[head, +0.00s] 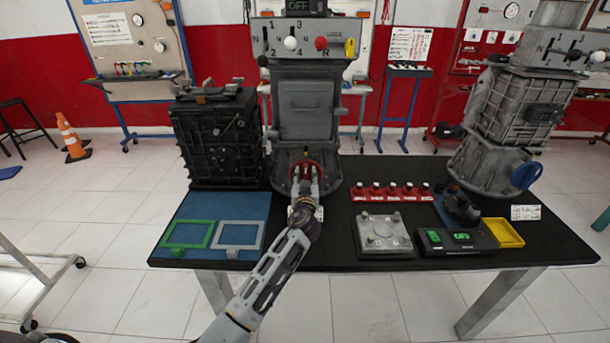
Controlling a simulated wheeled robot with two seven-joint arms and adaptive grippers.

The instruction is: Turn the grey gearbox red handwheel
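The grey gearbox (305,105) stands upright at the back of the black table, with a lettered shift panel on top. Its red handwheel (306,163) is low on the front face. My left gripper (307,178) is right in front of the handwheel, its two fingers apart and pointing at it. Red of the wheel shows between and above the fingers. The gripper hides the lower part of the wheel, and I cannot tell whether the fingers touch it. My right gripper is not in view.
A black gearbox (218,138) stands close on the left. A blue mat (240,203) with green and grey frames lies in front of it. Right are red blocks (392,192), a grey plate (383,237), a switch box (452,238), a yellow tray (503,232) and another grey unit (508,110).

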